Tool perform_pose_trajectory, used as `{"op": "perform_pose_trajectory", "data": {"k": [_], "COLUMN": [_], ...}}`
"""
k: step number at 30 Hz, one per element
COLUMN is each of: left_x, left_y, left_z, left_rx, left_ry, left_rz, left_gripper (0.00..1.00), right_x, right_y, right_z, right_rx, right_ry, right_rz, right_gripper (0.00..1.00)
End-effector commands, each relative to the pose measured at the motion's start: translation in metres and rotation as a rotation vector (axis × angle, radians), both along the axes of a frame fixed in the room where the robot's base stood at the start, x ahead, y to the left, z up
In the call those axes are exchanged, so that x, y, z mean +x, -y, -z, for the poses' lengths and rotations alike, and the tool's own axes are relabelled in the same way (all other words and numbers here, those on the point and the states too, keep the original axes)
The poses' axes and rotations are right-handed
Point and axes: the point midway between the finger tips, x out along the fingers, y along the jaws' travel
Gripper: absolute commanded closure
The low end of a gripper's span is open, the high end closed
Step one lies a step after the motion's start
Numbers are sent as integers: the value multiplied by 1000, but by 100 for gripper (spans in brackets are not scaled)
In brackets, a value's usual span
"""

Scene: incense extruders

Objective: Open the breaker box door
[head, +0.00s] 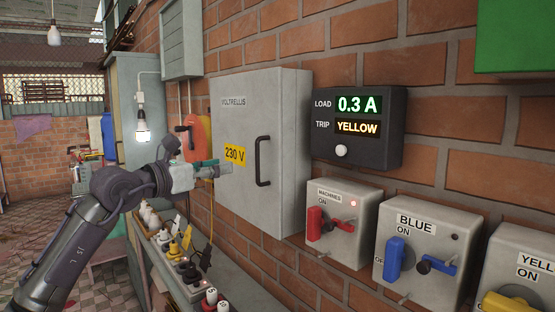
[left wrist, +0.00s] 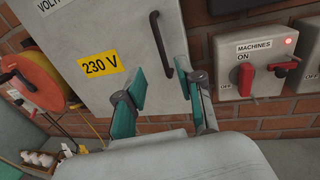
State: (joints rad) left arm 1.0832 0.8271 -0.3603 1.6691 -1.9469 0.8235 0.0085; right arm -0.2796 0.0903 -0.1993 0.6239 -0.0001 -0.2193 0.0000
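The breaker box (head: 285,180) is a grey metal cabinet on the brick wall, and its door (head: 237,195) is closed. The door bears a "VOLTRELLIS" label, a yellow "230 V" sticker (head: 235,155) and a dark vertical handle (head: 262,162) near its right edge. In the left wrist view the handle (left wrist: 161,45) shows upright above the gap between the fingers. My left gripper (head: 208,169) is in front of the door, left of the handle. Its teal fingers (left wrist: 168,96) are spread apart with nothing between them. My right gripper is in neither view.
Right of the box are a load display (head: 357,128) and switch boxes marked MACHINES (head: 342,220) and BLUE (head: 417,250). Below left, a bench (head: 190,290) carries several plugs or bottles. An orange cable reel (head: 196,138) hangs left of the box.

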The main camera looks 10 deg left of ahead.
Motion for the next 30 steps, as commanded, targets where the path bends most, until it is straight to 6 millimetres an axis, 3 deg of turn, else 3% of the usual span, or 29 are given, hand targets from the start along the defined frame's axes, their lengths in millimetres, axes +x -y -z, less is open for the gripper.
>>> {"op": "perform_pose_trajectory", "data": {"k": [5,11,21,30], "left_x": [15,52,108,122], "left_y": [8,28,55,61], "left_z": [-5,-6,-4,-1], "left_rx": [5,3,2,5], "left_ry": [3,0,1,4], "left_rz": [-3,0,-2,-3], "left_gripper": [63,63,63,63], "right_x": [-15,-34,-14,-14], "right_y": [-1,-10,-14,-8], "right_z": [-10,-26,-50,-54], "right_rx": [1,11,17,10], "right_ry": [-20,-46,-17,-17], "right_rz": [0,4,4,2], "right_gripper": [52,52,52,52]}}
